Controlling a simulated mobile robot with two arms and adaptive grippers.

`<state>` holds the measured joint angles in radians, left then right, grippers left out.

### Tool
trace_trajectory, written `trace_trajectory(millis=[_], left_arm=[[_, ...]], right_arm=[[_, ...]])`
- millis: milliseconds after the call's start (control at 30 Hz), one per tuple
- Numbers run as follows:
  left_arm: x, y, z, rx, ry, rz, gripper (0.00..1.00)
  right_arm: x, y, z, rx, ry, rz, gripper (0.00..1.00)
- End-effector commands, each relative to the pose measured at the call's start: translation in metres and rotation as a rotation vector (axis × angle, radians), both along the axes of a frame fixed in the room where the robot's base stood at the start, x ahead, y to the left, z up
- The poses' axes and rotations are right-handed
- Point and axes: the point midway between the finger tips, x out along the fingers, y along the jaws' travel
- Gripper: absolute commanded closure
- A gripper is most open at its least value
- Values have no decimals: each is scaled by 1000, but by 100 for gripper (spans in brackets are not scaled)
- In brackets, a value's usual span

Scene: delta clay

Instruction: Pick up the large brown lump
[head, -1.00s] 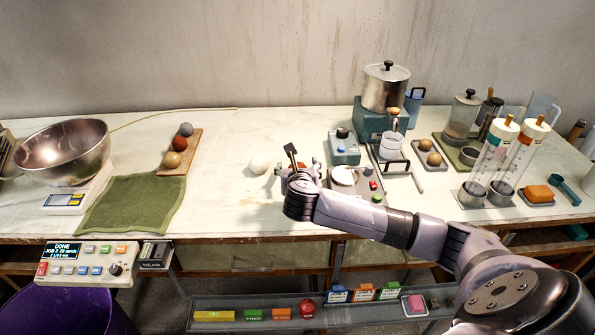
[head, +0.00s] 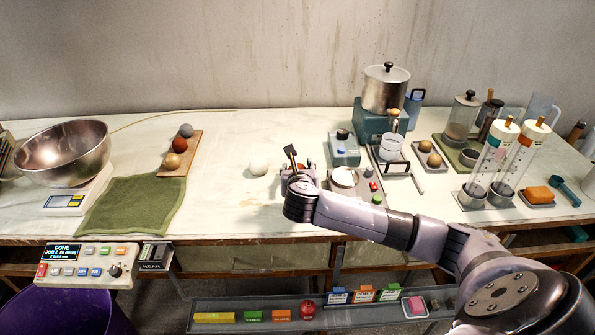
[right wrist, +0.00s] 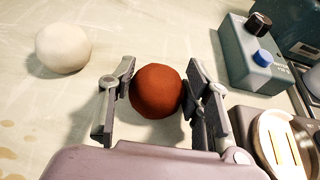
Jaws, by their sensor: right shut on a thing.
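The large brown lump (right wrist: 157,91) is a smooth reddish-brown ball. In the right wrist view it sits between the two fingers of my right gripper (right wrist: 160,98), which is shut on it. In the head view the right gripper (head: 298,172) is over the middle of the table, and my own wrist hides most of the lump. I cannot tell whether the lump is clear of the tabletop. My left gripper is not in view.
A white ball (right wrist: 63,48) lies just left of the gripper. A blue-grey box with a knob (head: 344,148) and a device with a round white plate (head: 343,178) stand close on the right. The table between the green cloth (head: 135,205) and the white ball is clear.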

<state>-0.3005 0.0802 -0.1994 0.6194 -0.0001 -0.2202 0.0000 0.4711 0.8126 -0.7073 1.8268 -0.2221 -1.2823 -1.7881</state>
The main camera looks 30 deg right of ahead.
Motion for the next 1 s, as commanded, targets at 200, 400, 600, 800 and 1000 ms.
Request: trace_trajectory(millis=[200, 400, 600, 800, 1000], left_arm=[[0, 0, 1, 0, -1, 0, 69], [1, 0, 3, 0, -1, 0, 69], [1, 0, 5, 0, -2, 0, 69], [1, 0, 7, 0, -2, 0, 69], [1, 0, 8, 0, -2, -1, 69]], right_arm=[[1, 0, 12, 0, -4, -1, 92], [1, 0, 47, 1, -7, 0, 92], [1, 0, 106, 1, -10, 1, 92], [1, 0, 159, 0, -8, 0, 92], [0, 0, 190, 0, -4, -1, 92]])
